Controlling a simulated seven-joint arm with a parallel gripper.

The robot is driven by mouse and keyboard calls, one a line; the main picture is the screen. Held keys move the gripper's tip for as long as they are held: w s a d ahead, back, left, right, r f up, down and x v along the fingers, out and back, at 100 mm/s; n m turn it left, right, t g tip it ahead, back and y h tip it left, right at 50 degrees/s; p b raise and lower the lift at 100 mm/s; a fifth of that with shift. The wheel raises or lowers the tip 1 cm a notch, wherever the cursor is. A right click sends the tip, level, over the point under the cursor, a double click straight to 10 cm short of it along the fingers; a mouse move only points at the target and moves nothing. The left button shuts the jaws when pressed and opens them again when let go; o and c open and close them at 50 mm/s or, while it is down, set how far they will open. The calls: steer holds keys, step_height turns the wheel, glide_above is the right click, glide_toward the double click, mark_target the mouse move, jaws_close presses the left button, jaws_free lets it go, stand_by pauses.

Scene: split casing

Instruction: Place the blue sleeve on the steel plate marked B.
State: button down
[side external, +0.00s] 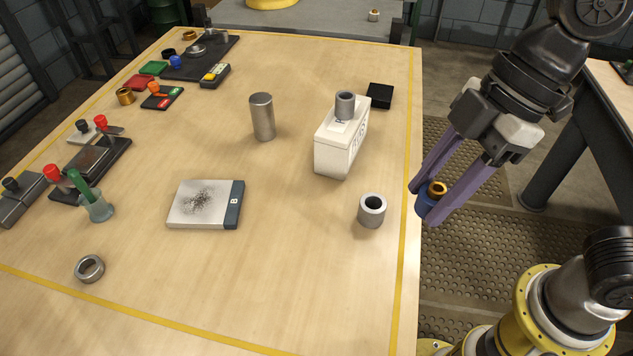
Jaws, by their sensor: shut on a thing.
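The blue sleeve (428,207) is held between the purple fingers of my gripper (427,202), which is shut on it. A brass-coloured ring (437,188) shows at the top of the sleeve; whether it sits inside it is hard to tell. My gripper is in the air just right of the table's right edge in the picture. The steel plate marked B (190,217) lies flat on the table left of centre. It has a dark label strip on its right side and a patch of dark specks on its top. Nothing stands on it.
A grey sleeve (372,211) and a white box (335,151) with a grey cylinder (345,104) on top stand between my gripper and the plate. A steel cylinder (262,117) stands behind. A steel ring (89,268) lies front left. The table front is clear.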

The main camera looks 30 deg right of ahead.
steer(key=w+a+r+m, duration=0.2)
steer(key=w+a, duration=0.2)
steer(key=w, duration=0.4)
steer(key=m+t, duration=0.1)
glide_above(211, 203)
steer(key=s+d, duration=0.2)
steer(key=shift+h, duration=0.3)
steer(key=f, duration=1.3)
steer(key=shift+w+a+f, duration=0.1)
steer(key=shift+w+f, duration=0.15)
steer(key=shift+f, duration=0.15)
steer(key=shift+w+a+f, duration=0.3)
steer(key=shift+w+f, duration=0.05)
steer(key=shift+f, duration=1.7)
